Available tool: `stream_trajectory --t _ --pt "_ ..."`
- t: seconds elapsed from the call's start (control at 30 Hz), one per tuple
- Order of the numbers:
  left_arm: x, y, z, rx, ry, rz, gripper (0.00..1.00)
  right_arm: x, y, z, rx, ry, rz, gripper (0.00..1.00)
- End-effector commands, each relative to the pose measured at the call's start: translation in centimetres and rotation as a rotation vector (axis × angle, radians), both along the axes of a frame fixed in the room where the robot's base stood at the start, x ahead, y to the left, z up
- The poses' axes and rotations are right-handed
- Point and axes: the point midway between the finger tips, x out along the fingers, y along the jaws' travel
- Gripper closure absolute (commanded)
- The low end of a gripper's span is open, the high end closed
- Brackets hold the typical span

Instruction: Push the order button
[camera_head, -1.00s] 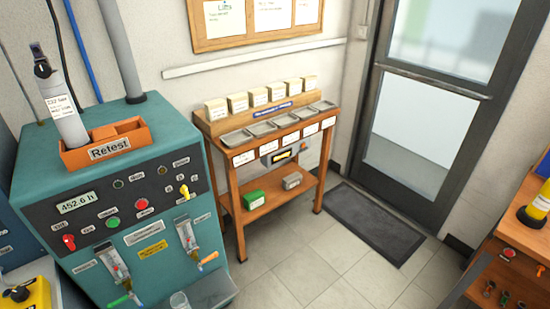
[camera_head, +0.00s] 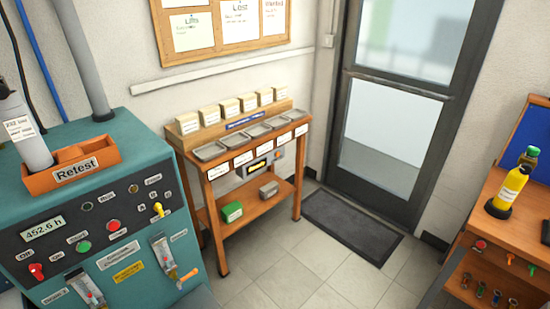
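No button carries a readable "order" label. On the wooden shelf stand, a small grey box with a yellow display (camera_head: 262,163) hangs under the tray row; its label and any button are too small to make out. A red button (camera_head: 480,244) sits on the front of the wooden workbench at the right edge. The teal machine's panel at left has a green button (camera_head: 84,247) and a red button (camera_head: 113,225). Neither of my grippers shows in the view, so their state is hidden.
The teal machine (camera_head: 150,145) fills the lower left, with an orange Retest tray (camera_head: 100,177) on top. The shelf stand (camera_head: 215,172) is against the back wall. A dark mat (camera_head: 352,223) lies before the door. The tiled floor between stand and workbench is clear.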

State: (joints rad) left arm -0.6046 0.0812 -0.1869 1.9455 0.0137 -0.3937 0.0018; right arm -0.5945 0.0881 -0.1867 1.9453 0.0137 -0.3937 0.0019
Motion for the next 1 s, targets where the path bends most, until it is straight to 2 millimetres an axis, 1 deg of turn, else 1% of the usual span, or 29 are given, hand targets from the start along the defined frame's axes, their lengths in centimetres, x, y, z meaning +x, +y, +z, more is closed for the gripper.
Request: stream_trajectory --t 0.27,0.47,0.6,0.77,1.0 --pt "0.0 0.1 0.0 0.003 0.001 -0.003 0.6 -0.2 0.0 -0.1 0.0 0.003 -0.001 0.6" --pt "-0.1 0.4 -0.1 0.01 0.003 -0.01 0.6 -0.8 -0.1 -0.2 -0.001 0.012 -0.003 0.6" --pt "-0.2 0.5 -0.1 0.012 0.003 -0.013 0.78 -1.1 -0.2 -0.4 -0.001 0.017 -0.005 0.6" --pt "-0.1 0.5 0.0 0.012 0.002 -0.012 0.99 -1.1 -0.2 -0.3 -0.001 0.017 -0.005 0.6" --pt "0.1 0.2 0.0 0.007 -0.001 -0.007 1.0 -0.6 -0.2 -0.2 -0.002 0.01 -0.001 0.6"
